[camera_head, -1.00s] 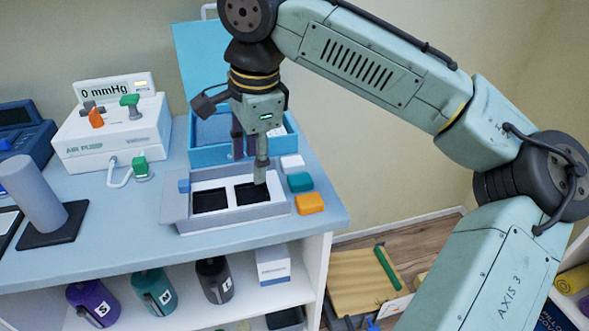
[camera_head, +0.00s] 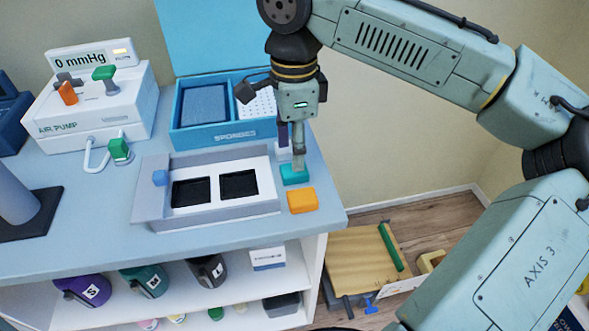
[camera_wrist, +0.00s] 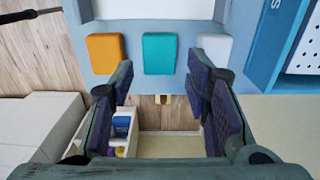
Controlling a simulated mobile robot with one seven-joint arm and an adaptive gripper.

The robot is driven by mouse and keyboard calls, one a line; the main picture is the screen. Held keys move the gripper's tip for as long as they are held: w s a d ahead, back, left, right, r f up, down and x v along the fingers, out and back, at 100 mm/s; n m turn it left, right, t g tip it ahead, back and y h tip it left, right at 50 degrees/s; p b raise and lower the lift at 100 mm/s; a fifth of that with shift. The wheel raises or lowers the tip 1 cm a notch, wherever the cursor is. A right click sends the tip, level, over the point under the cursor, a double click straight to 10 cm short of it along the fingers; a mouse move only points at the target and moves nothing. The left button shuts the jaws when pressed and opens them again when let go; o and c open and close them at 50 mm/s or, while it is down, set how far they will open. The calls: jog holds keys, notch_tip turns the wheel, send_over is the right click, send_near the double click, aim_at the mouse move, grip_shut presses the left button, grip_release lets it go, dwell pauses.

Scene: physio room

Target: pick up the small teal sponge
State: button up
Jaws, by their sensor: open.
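The small teal sponge (camera_head: 294,174) lies on the blue counter top, between an orange sponge (camera_head: 301,200) and a white one that my gripper mostly hides in the head view. In the wrist view the teal sponge (camera_wrist: 160,53) lies in the middle, just beyond the fingertips, with orange on its left and the white sponge (camera_wrist: 213,54) on its right. My gripper (camera_head: 296,158) points down over the teal sponge. In the wrist view its fingers (camera_wrist: 165,85) are apart and nothing is between them. Whether a fingertip touches the sponge cannot be told.
A grey tray with two black recesses (camera_head: 144,209) stands left of the sponges. An open blue sponge box (camera_head: 236,134) is behind it. A white air pump (camera_head: 98,120) is at the back left. The counter's right edge is close to the sponges.

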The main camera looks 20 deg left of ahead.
jog(key=shift+f+p, duration=0.4)
jog(key=shift+f, duration=1.95)
jog(key=c, duration=0.7)
